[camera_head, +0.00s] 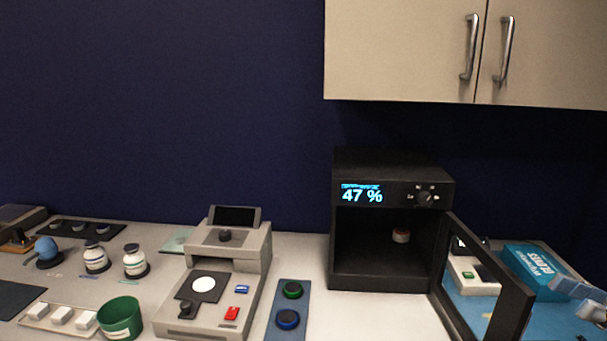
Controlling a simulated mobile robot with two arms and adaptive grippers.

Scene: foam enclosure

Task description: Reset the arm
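My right gripper (583,299) seems to be the pale grey-blue jointed shape at the lower right edge of the head view, beside the blue wipes box. It is small and cut off by the frame, so whether its fingers are open is unclear. My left gripper and arm are not in view. The black chamber (385,272) stands open and reads 47 %.
The chamber's glass door (516,312) swings out to the front right, close to the blue wipes box (537,268). A grey instrument (256,257), blue button panel (294,269), green cup (120,319) and two white jars (96,259) stand left. Cabinets (400,55) hang above.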

